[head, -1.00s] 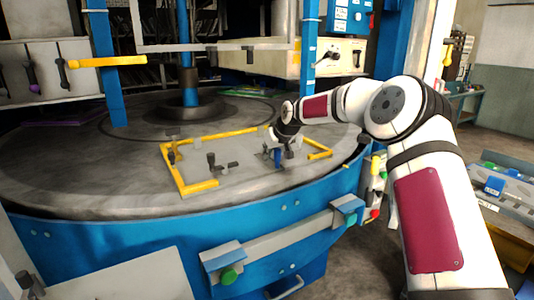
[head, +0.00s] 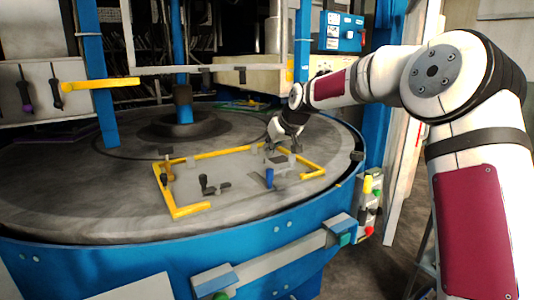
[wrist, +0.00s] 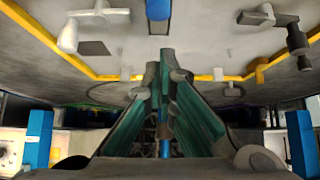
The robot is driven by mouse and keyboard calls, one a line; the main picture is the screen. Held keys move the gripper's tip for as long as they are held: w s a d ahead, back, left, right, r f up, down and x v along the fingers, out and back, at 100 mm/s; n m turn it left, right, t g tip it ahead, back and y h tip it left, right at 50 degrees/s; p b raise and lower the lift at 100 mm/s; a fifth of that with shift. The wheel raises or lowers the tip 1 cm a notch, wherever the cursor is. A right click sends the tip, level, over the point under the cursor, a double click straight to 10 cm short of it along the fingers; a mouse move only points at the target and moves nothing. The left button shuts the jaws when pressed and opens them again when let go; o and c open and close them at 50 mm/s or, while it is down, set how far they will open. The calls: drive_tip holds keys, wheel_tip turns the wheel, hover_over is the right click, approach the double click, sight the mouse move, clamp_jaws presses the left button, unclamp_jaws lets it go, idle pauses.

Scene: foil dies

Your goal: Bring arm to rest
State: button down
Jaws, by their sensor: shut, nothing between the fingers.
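My gripper (head: 272,147) hangs over the far right part of the yellow-framed plate on the round table in the head view. In the wrist view its two fingers (wrist: 166,60) are together with nothing between them. My arm reaches in from the right side of the head view. A small blue post (head: 269,178) stands on the plate just below and nearer than the gripper, apart from it. A blue piece also shows at the top of the wrist view (wrist: 158,8), beyond the fingertips.
The yellow frame (head: 168,197) edges the plate, with dark-handled clamps (head: 206,185) on it. A blue column (head: 183,104) rises from the round grey table (head: 90,200). A yellow-handled lever (head: 100,84) sticks out at left. A panel with coloured buttons (head: 368,200) is at the right rim.

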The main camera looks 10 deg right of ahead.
idle(0.3)
drive_tip(key=s+a+r+g+h+p, duration=0.15)
drive_tip(key=s+r, duration=0.25)
drive_tip(key=s, duration=1)
drive_tip(key=s+a+r+g+h+p, duration=0.15)
drive_tip(key=s+r, duration=0.25)
drive_tip(key=s, duration=1.1)
drive_tip(key=s+d+f+m+p, duration=0.1)
drive_tip(key=s, duration=1.2)
drive_tip(key=s+d+f+m+p, duration=0.1)
drive_tip(key=s+f+m+p, duration=0.1)
drive_tip(key=s, duration=1.1)
drive_tip(key=shift+s+d+f+m+g, duration=0.25)
drive_tip(key=shift+s+d+m+g, duration=0.05)
drive_tip(key=shift+s+d+g, duration=0.1)
